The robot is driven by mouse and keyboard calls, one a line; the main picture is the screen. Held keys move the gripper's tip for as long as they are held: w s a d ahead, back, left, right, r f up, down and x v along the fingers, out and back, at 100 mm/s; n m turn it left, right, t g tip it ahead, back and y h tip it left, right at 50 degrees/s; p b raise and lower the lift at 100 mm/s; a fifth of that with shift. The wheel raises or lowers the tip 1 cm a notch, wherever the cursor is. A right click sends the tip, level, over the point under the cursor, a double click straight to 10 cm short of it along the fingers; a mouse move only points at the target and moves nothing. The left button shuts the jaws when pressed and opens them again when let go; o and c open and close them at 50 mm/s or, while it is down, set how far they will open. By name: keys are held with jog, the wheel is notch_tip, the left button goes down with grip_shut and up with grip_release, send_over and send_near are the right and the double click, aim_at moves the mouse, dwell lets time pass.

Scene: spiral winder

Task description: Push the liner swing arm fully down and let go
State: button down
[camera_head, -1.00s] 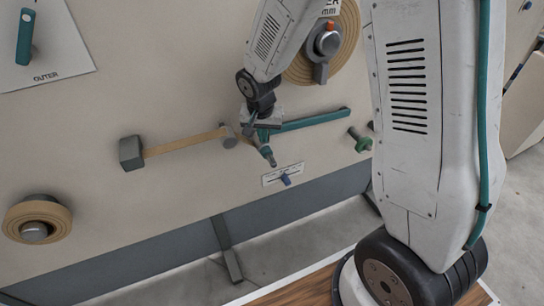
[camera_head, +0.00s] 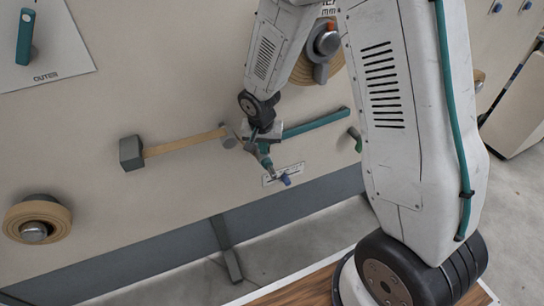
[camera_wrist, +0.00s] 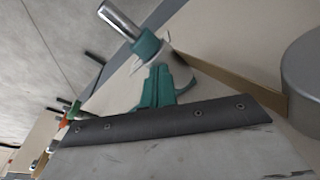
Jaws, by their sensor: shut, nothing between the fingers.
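The liner swing arm appears to be the teal bar (camera_head: 318,122) on the beige panel in the head view. It slopes down to the left from its right end, and my gripper hides its left end. My gripper (camera_head: 265,160) is at that left end, pointing down. In the wrist view my teal fingers (camera_wrist: 157,80) are shut and empty. A silver rod with a teal collar (camera_wrist: 122,20) shows just beyond the fingertips, seemingly at the arm's end. I cannot tell whether the fingers touch it.
A tan roll (camera_head: 62,220) is at lower left.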

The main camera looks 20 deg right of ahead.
aim_at(264, 157)
jog(key=shift+s+a+x, duration=0.1)
jog(key=shift+s+x, duration=0.1)
jog(key=shift+x, duration=0.95)
jog(key=shift+s+a+x, duration=0.15)
jog(key=shift+s+x, duration=0.05)
jog(key=shift+x, duration=0.9)
jog(key=w+v, duration=0.1)
jog(key=v, duration=0.6)
jog(key=w+d+v, duration=0.1)
jog(key=v, duration=0.6)
jog(key=shift+w+d+r, duration=0.2)
jog(key=shift+d+r, duration=0.05)
jog(key=shift+r, duration=0.4)
